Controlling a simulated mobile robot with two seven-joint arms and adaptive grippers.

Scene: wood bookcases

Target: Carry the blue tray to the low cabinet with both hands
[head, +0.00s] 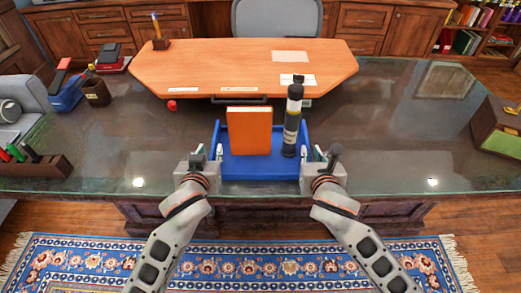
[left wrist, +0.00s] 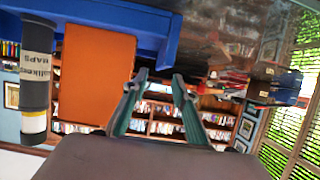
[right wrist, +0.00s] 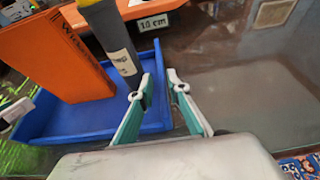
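The blue tray (head: 258,170) lies on the glass-topped desk at its near edge. It holds an upright orange book (head: 249,131) and a dark upright tube labelled for maps (head: 292,125). My left gripper (head: 207,155) is at the tray's left side; its fingers (left wrist: 160,80) are apart near the tray wall. My right gripper (head: 319,156) is at the right side; its fingers (right wrist: 160,80) are apart, with the tray's side wall seen between them. I cannot tell if either touches the tray. Wooden cabinets (head: 372,30) stand at the back; which is the low cabinet is unclear.
The glass desk (head: 400,130) has bare room right of the tray. A green-topped box (head: 497,128) is at far right, a pen holder (head: 35,165) at far left. An orange-topped wooden surface (head: 225,65) lies behind the tray. A patterned rug (head: 250,262) covers the floor in front.

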